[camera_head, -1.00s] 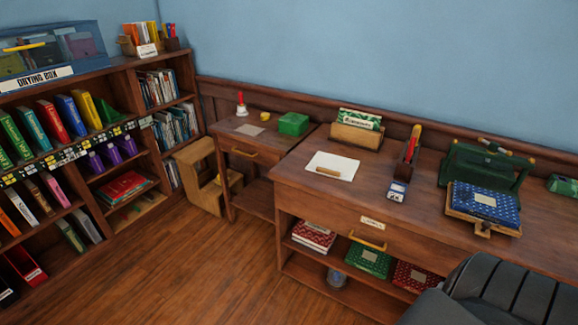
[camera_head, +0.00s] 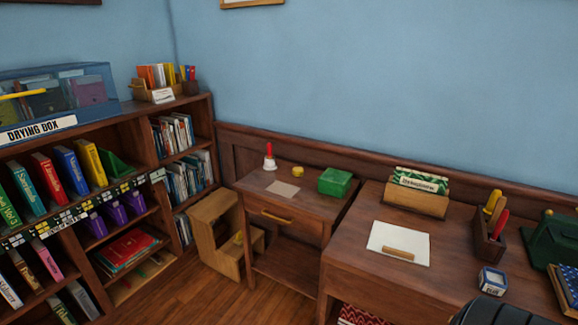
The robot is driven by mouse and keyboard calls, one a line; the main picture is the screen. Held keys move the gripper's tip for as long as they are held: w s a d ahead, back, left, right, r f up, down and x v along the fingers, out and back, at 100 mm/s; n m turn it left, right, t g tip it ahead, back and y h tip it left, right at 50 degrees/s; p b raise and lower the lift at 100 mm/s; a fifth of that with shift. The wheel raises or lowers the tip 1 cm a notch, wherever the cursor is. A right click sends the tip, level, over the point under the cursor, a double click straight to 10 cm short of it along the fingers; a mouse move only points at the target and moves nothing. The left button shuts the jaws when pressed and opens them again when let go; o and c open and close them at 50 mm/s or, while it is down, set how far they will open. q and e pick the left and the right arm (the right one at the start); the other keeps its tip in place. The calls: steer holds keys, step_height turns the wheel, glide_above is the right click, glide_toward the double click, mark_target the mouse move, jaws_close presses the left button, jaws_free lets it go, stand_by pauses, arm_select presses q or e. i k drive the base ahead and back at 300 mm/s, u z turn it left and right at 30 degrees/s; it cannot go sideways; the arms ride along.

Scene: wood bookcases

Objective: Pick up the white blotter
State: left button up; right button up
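A flat white sheet, which looks like the white blotter (camera_head: 384,237), lies on the right-hand wooden desk (camera_head: 372,285). A short tan wooden bar (camera_head: 398,254) lies across its front part. Nothing covers the sheet otherwise. Neither of my grippers shows in the head view.
Behind the sheet stands a wooden card holder (camera_head: 415,201). To its right are a pen box (camera_head: 488,243) and a small ink box (camera_head: 491,279). A lower side table (camera_head: 262,192) bears a bell and a green box (camera_head: 335,181). A bookcase (camera_head: 135,108) fills the left.

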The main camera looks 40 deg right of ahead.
mark_target(400, 239)
steer(key=i, duration=3)
steer(key=z, duration=4.75)
